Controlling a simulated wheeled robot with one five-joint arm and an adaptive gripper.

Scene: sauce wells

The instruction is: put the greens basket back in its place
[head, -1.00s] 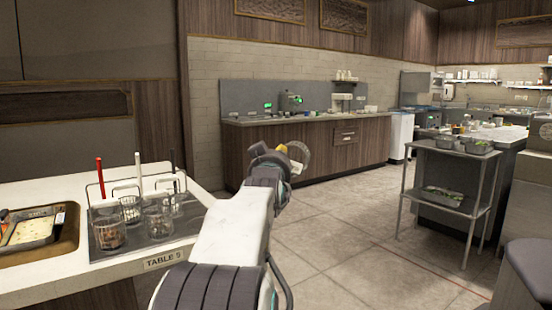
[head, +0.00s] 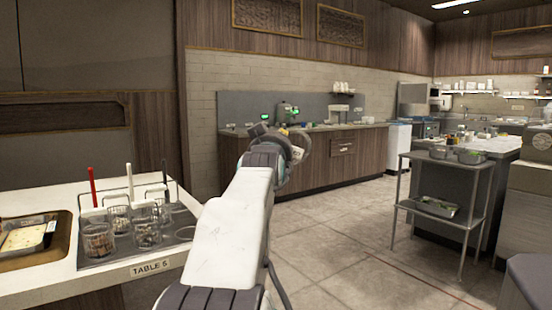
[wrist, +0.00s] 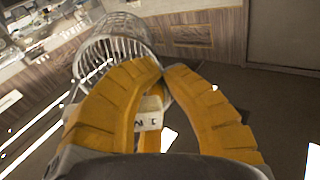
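In the head view the basket (head: 300,143) shows as a small grey ring at the end of my outstretched arm, in front of the back counter, well off the floor. The fingertips are too small to tell there.
A metal cart (head: 440,215) with small trays stands at right. A long counter (head: 320,165) runs along the back wall. The tiled floor between is clear.

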